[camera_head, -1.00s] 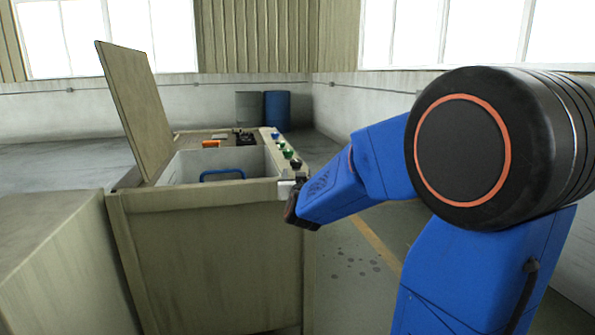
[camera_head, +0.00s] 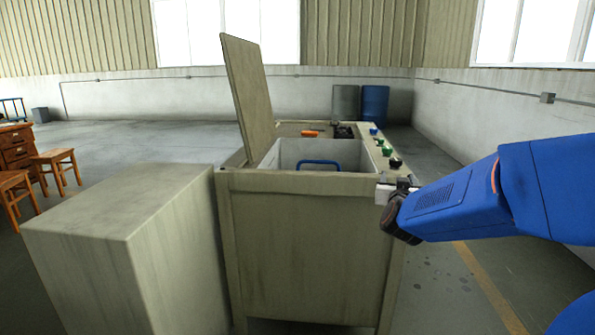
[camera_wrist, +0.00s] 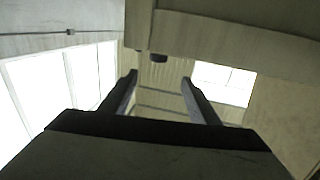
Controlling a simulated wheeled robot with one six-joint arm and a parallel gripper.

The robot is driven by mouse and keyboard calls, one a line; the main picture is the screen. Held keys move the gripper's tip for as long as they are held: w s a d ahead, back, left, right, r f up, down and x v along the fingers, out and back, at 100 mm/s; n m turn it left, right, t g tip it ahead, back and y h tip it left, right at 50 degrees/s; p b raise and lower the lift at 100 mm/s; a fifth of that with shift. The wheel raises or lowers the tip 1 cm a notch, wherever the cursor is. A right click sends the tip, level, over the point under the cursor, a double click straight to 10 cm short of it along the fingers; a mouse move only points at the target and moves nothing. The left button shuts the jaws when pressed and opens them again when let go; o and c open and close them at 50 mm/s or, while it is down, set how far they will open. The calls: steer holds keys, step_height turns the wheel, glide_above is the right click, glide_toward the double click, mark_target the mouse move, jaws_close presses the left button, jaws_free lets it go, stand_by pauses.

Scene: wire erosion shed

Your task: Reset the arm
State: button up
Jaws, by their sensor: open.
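My arm reaches in from the right in the head view. My gripper (camera_head: 398,186) is in front of the near right corner of the beige machine (camera_head: 300,255), at about the height of its top edge. I cannot tell whether it touches the machine. In the wrist view, the two fingers of my gripper (camera_wrist: 158,85) stand apart with nothing between them. The machine's lid (camera_head: 250,98) is raised. A blue handle (camera_head: 320,163) shows inside its open bin.
Coloured buttons (camera_head: 380,146) line the machine's right rim, and an orange item (camera_head: 311,133) lies on its top. A grey-beige block (camera_head: 130,235) stands close on the left. Barrels (camera_head: 375,105) stand at the back wall. Wooden stools (camera_head: 57,165) are far left.

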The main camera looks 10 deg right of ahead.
steer(key=s+a+f+n+g+y, duration=0.2)
steer(key=s+a+f+y, duration=0.15)
steer(key=s+a, duration=0.35)
steer(key=s+a+f+n+g+y, duration=0.2)
steer(key=s+a+f+g+y, duration=0.15)
steer(key=s+a, duration=0.25)
steer(key=s+a+f+g, duration=0.1)
steer(key=s+f+g, duration=0.2)
steer(key=s, duration=0.9)
steer(key=s+f+n+g, duration=0.1)
steer(key=s+f+g, duration=0.2)
steer(key=s, duration=0.8)
steer(key=shift+s+a+f+y, duration=0.3)
steer(key=shift+s+a+f, duration=0.1)
steer(key=shift+f, duration=0.5)
